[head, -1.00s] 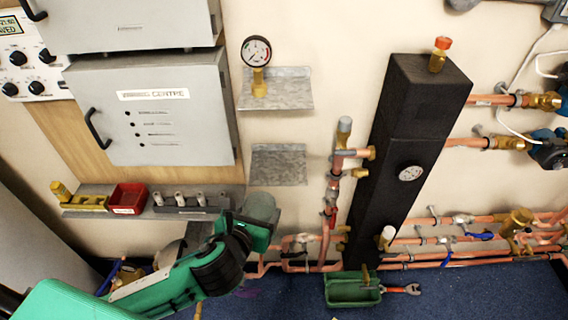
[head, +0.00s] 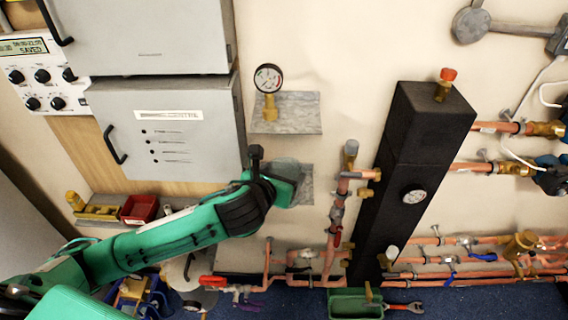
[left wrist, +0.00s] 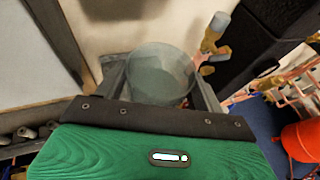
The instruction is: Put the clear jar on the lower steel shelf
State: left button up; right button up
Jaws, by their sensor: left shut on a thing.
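The clear jar (left wrist: 160,72) is held between the two fingers of my left gripper (left wrist: 163,85) in the left wrist view. In the head view, my left gripper (head: 284,184) is in front of the lower steel shelf (head: 306,188) and hides much of it. A small part of the jar (head: 286,163) shows above the gripper there. I cannot tell whether the jar touches the shelf. My right gripper is not in view.
The upper steel shelf (head: 300,125) holds a brass pressure gauge (head: 268,79). A grey cabinet (head: 165,150) stands close on the left. Copper pipes (head: 333,225) and a black column (head: 425,130) are on the right. A green bin (head: 352,306) is below.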

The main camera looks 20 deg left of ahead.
pick_arm(q)
jog(key=w+a+p, duration=0.2)
jog(key=w+a, duration=0.1)
jog(key=w, duration=0.7)
notch_tip(320, 180, down, 7)
jog(key=shift+d+r+p, duration=0.1)
jog(key=shift+p, duration=0.85)
jog(key=o, duration=1.7)
jog(key=shift+f, duration=0.2)
jog(key=shift+r, duration=0.1)
jog(key=b+v, duration=0.2)
jog(key=v, duration=1)
